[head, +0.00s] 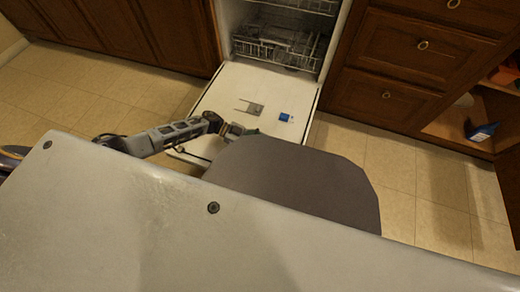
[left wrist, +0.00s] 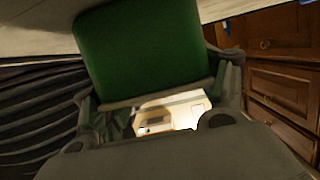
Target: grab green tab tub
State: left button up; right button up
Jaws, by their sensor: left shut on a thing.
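The green tub (left wrist: 142,48) fills the upper middle of the left wrist view, a smooth, slightly tilted block. My left gripper (left wrist: 160,88) is shut on it, with one finger on each side. In the head view the left gripper (head: 238,130) is small, above the near edge of the open dishwasher door. My right gripper is not in view.
The dishwasher door (head: 222,92) lies open and flat, with a small blue item (head: 286,117) and a grey flat piece (head: 250,107) on it. A rack (head: 277,45) stands inside. An open cabinet at right holds a blue item (head: 482,132). Tiled floor is clear on both sides.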

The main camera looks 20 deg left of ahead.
aim_at(258, 146)
pick_arm(q)
jog(key=shift+r, duration=0.15)
jog(key=shift+r+p, duration=2.15)
jog(key=shift+r, duration=1.2)
jog(key=shift+r+p, duration=0.75)
jog(key=shift+r, duration=0.75)
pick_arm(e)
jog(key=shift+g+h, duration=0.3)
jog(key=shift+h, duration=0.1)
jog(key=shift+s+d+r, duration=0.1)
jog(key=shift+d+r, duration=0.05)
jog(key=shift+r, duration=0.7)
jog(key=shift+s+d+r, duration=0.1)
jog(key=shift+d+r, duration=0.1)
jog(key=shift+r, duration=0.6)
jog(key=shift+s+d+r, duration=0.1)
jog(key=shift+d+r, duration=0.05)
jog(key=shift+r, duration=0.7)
pick_arm(q)
jog(key=shift+c, duration=0.2)
